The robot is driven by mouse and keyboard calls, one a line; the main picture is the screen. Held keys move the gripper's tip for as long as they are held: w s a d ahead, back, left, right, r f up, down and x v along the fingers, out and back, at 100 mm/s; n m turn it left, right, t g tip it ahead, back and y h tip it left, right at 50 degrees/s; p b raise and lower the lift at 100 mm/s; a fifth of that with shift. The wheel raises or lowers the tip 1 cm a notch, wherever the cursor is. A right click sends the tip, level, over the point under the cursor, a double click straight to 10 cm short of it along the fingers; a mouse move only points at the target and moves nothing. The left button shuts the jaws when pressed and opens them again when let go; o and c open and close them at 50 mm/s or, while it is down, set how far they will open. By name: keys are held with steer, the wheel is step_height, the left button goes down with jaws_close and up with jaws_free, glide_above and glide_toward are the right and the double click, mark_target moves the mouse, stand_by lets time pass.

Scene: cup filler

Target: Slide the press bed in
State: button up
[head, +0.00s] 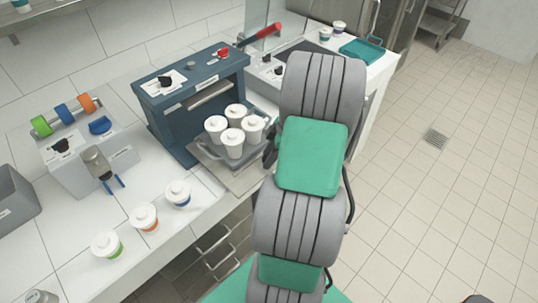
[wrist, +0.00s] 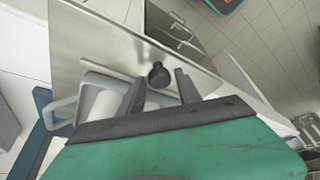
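The dark blue press (head: 185,100) stands on the white counter, its steel press bed (head: 238,182) sticking out at the front. On the bed is a grey tray (head: 207,154) with several white lidded cups (head: 233,140). My gripper (head: 269,147) is at the bed's right side, mostly hidden behind my arm in the head view. In the wrist view my gripper (wrist: 160,88) has its dark fingers apart, with a black knob (wrist: 158,74) showing between and just beyond the tips. I cannot tell whether they touch it. The tray's handle (wrist: 62,114) shows at the left.
A grey dispenser (head: 90,165) with coloured rings is at the left. A red-handled lever (head: 262,35) and teal tray (head: 362,50) are at the back. Tiled floor is open at right.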

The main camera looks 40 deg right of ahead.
jaws_close()
stand_by(1.1)
